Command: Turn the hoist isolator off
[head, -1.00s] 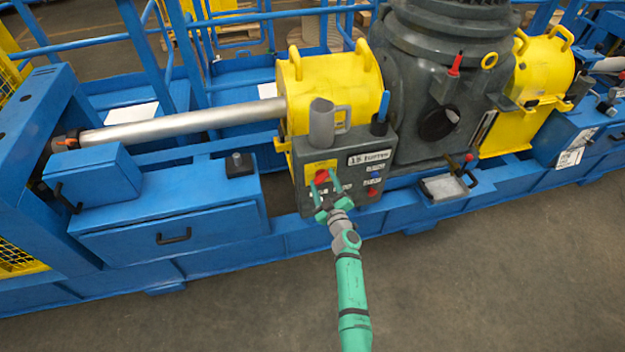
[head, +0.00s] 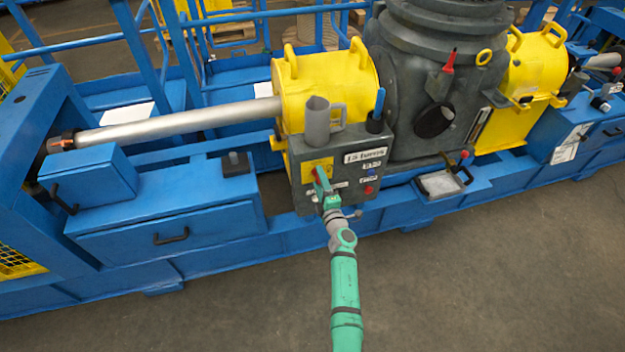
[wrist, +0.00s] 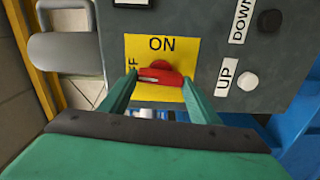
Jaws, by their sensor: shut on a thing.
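The hoist isolator is a red rotary handle (wrist: 160,77) on a yellow plate (wrist: 185,48) marked ON at the top, with partly hidden OFF lettering at the left. The handle lies crosswise in the wrist view, its white mark on the left part, towards the OFF side. My gripper (wrist: 160,82) is shut on the handle, one finger at each end. In the head view my gripper (head: 322,183) reaches the front of the grey control box (head: 347,187), where the fingers partly hide the handle and the yellow plate (head: 318,166).
A white UP button (wrist: 247,81) and a black DOWN button (wrist: 269,20) sit right of the plate. A grey jug (head: 317,122) and a blue-handled tool (head: 378,105) stand at the box top. The floor (head: 480,270) in front is clear.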

